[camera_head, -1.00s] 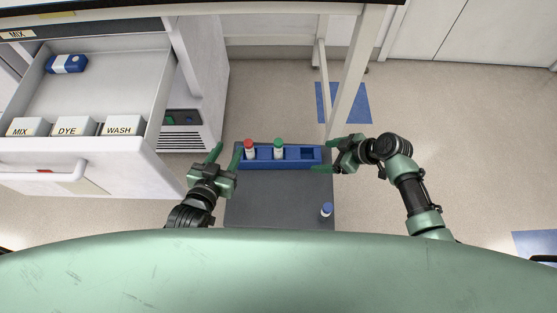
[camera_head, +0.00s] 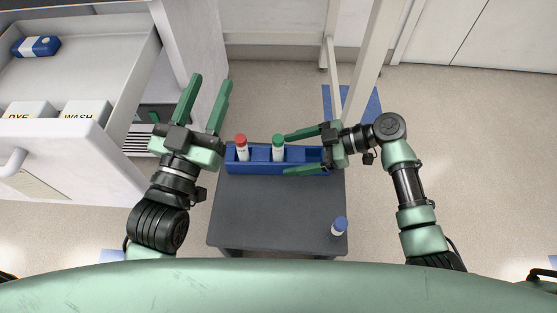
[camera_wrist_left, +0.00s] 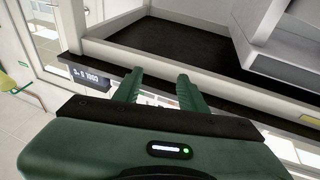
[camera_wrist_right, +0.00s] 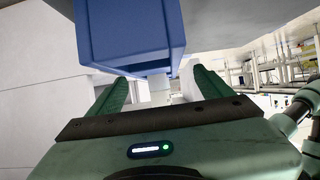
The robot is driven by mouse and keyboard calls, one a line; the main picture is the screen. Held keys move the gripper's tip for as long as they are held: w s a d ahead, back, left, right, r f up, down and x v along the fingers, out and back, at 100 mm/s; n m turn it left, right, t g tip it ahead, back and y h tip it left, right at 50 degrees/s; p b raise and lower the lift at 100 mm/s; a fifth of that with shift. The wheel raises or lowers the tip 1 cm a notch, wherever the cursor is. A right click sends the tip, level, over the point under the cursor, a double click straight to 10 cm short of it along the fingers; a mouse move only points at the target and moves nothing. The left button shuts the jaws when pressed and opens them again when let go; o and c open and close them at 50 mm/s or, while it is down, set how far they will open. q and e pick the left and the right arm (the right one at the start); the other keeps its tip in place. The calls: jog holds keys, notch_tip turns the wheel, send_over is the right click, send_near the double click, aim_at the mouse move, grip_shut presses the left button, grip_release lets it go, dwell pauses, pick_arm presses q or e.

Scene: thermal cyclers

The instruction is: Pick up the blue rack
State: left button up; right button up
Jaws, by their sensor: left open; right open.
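The blue rack (camera_head: 255,168) lies along the far edge of a dark grey cart top. It holds a red-capped vial (camera_head: 241,150) and a green-capped vial (camera_head: 278,150). My right gripper (camera_head: 287,154) is open at the rack's right end, its fingers pointing left, one towards the far side and one towards the near side. In the right wrist view the rack's end (camera_wrist_right: 130,35) fills the top, beyond the open fingers; I see no grip on it. My left gripper (camera_head: 209,82) is open and empty, raised left of the rack, fingers pointing away from me.
A blue-capped vial (camera_head: 339,227) stands at the cart top's (camera_head: 270,215) near right corner. An open drawer (camera_head: 110,50) with labelled white boxes is at the left, close to my left gripper. A pale table leg (camera_head: 372,60) rises behind the cart's right side.

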aim_at(278, 154)
jog(key=x, duration=0.2)
jog(key=b+x, duration=0.1)
jog(key=x, duration=0.1)
jog(key=shift+w+a, duration=0.25)
jog(key=shift+a, duration=0.05)
grip_shut()
pick_arm(q)
jog(key=r+t, duration=0.1)
jog(key=s+r+t+h, duration=0.1)
jog(key=r, duration=0.1)
jog(key=s+r+t, duration=0.1)
jog(key=r, duration=0.1)
jog(key=shift+s+r, duration=0.15)
pick_arm(e)
jog(key=shift+r, duration=0.1)
